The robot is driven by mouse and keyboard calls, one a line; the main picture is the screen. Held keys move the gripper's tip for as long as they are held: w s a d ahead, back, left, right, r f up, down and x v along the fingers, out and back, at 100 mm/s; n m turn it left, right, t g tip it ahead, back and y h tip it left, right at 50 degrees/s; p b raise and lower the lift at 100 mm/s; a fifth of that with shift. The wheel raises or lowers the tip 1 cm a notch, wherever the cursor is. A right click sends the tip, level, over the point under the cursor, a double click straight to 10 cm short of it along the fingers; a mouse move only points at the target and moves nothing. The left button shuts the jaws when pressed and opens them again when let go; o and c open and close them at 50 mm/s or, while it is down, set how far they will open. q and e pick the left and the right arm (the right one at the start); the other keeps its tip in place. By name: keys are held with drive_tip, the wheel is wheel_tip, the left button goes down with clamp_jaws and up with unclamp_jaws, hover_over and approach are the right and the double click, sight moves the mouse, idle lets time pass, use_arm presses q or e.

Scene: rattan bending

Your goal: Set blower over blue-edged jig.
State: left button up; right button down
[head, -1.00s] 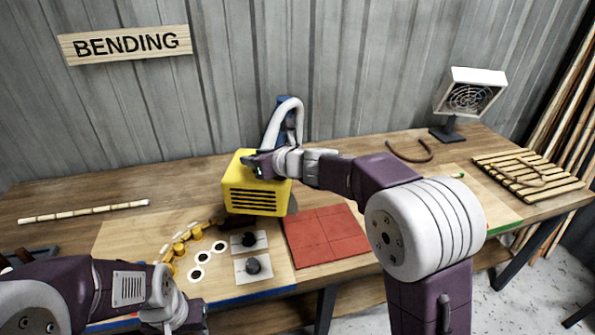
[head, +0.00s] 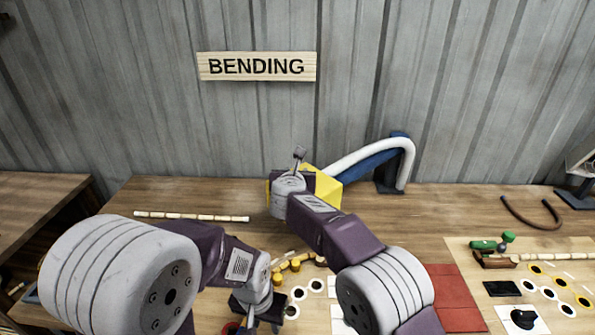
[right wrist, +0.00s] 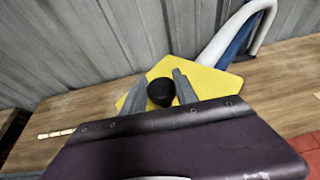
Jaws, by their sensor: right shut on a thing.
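The yellow blower (head: 325,185) is mostly hidden behind my right arm in the head view. A white hose (head: 370,153) runs from it to a blue stand (head: 393,175). In the right wrist view, my right gripper (right wrist: 160,93) is shut on the black knob of the yellow blower (right wrist: 215,82). The jig on the left work board shows only partly: yellow pegs (head: 292,266) stand between my arms, below the blower in the picture. Its blue edge is hidden or unclear. My left gripper (head: 262,325) is low by the board, its fingers apart and cut by the frame's bottom.
A rattan pole (head: 192,216) lies at the back left of the bench. A red mat (head: 455,297) lies right of my right arm. The right board (head: 465,252) holds clamps and yellow and white rings. A bent rattan piece (head: 533,222) lies behind it.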

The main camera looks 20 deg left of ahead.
drive_tip(key=shift+w+a+f, duration=0.15)
drive_tip(key=shift+a+f, duration=0.1)
drive_tip(key=shift+f, duration=0.15)
drive_tip(key=shift+d, duration=0.2)
drive_tip(key=c, duration=1.1)
unclamp_jaws()
drive_tip(key=shift+o, duration=0.8)
drive_tip(key=shift+w+a, duration=0.1)
drive_tip(key=shift+a, duration=0.1)
drive_tip(key=shift+r, duration=0.15)
drive_tip(key=shift+s+d+r+b, duration=0.15)
drive_tip(key=shift+s+b, duration=0.15)
drive_tip(key=shift+s, duration=0.15)
drive_tip(key=b+v, duration=0.2)
drive_tip(key=v, duration=0.6)
